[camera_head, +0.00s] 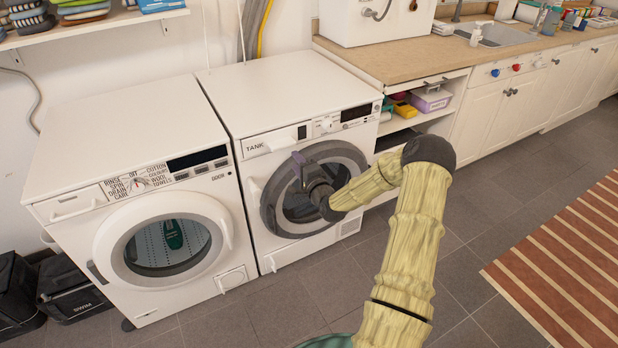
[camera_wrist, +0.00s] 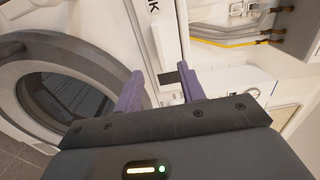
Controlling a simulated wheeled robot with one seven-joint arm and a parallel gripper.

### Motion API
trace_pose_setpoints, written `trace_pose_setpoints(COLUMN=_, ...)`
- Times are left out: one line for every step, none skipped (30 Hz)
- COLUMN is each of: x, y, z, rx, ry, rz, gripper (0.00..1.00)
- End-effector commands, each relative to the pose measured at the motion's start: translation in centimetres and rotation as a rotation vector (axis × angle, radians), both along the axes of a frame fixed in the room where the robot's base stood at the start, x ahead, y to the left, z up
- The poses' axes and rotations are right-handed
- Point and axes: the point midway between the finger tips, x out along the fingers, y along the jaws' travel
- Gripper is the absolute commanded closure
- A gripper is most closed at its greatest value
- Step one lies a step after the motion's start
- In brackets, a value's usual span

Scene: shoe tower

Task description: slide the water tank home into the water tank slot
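The water tank (camera_head: 262,146) is the white drawer front marked TANK at the upper left of the right-hand machine. In the wrist view its white front (camera_wrist: 162,45) runs down between my finger lines, with part of its lettering at the top edge. It appears seated in the slot, but I cannot tell whether it is fully flush. My gripper (camera_head: 299,162) is in front of the machine, below and right of the tank. In the wrist view my gripper (camera_wrist: 160,88) shows two purple fingers, apart, with nothing held between them. Contact with the tank is not visible.
The right-hand machine's round door (camera_head: 345,172) is behind my gripper and appears shut. The left-hand washer (camera_head: 150,215) stands beside it. Open shelves (camera_head: 412,124) and a counter (camera_head: 400,62) are at the right. The grey floor (camera_head: 490,205) is clear up to the striped rug (camera_head: 570,260).

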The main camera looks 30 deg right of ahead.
Motion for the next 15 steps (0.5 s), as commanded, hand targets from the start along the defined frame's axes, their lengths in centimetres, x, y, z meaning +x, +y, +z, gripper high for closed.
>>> trace_pose_setpoints(x=-1.0, y=-0.1, z=0.0, rx=0.0, ry=0.001, rz=-0.001, gripper=0.6)
trace_pose_setpoints(x=-1.6, y=-0.1, z=0.1, rx=0.001, ry=0.001, rz=-0.001, gripper=0.6)
trace_pose_setpoints(x=-2.4, y=-0.2, z=0.1, rx=0.001, ry=0.0, rz=-0.001, gripper=0.6)
trace_pose_setpoints(x=-3.0, y=-0.2, z=0.0, rx=0.001, ry=0.001, rz=-0.001, gripper=0.6)
trace_pose_setpoints(x=-3.5, y=-0.2, z=0.0, rx=0.001, ry=0.001, rz=-0.001, gripper=0.6)
trace_pose_setpoints(x=-4.2, y=-0.2, z=0.1, rx=0.001, ry=0.0, rz=-0.001, gripper=0.6)
trace_pose_setpoints(x=-4.8, y=-0.2, z=0.0, rx=0.002, ry=0.001, rz=-0.001, gripper=0.6)
trace_pose_setpoints(x=-5.2, y=-0.2, z=0.0, rx=0.001, ry=0.001, rz=-0.001, gripper=0.6)
trace_pose_setpoints(x=-5.8, y=-0.2, z=0.0, rx=0.001, ry=0.0, rz=0.0, gripper=0.6)
trace_pose_setpoints(x=-6.2, y=-0.2, z=0.0, rx=0.0, ry=-0.001, rz=0.0, gripper=0.6)
trace_pose_setpoints(x=-6.5, y=-0.2, z=0.0, rx=0.001, ry=0.0, rz=0.0, gripper=0.6)
trace_pose_setpoints(x=-6.8, y=-0.3, z=0.0, rx=0.001, ry=-0.001, rz=-0.001, gripper=0.6)
trace_pose_setpoints(x=-7.0, y=-0.3, z=0.1, rx=0.001, ry=-0.001, rz=-0.001, gripper=0.6)
trace_pose_setpoints(x=-7.1, y=-0.3, z=0.1, rx=0.0, ry=-0.002, rz=-0.001, gripper=0.6)
trace_pose_setpoints(x=-7.2, y=-0.3, z=0.1, rx=0.0, ry=-0.002, rz=-0.001, gripper=0.6)
